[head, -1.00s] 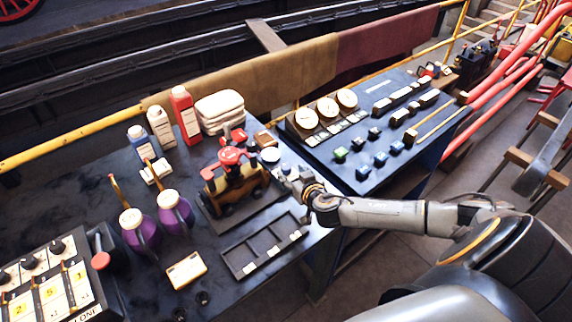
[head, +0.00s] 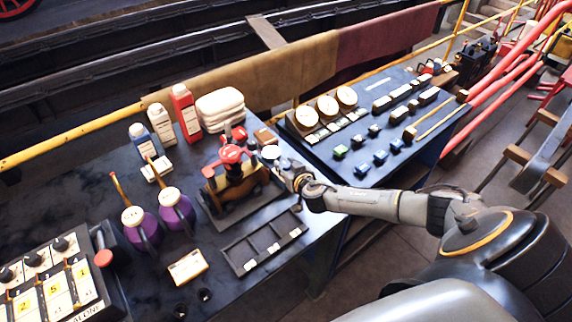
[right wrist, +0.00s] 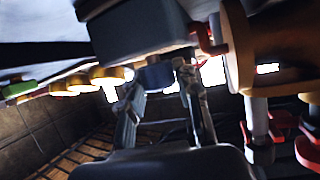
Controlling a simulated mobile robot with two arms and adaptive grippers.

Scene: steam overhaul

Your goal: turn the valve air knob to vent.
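The valve (head: 236,175) has a brass body and red handles and stands on a dark base on the left table. A round pale-topped part (head: 270,152) sits at its right. My right gripper (head: 281,165) is beside it, reaching in from the right. In the right wrist view, a blue knob (right wrist: 157,76) under a grey block (right wrist: 140,30) lies between the tips of my right gripper (right wrist: 158,82). Its fingers stand apart, one on each side; contact is not clear. I cannot read the knob's setting or any vent mark. My left gripper is not in view.
A slotted tray (head: 264,247) lies in front of the valve. Purple oilers (head: 176,208), bottles (head: 186,113) and folded white cloths (head: 219,107) stand around it. A gauge panel (head: 400,78) fills the right table. A yellow rail (head: 70,137) runs behind.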

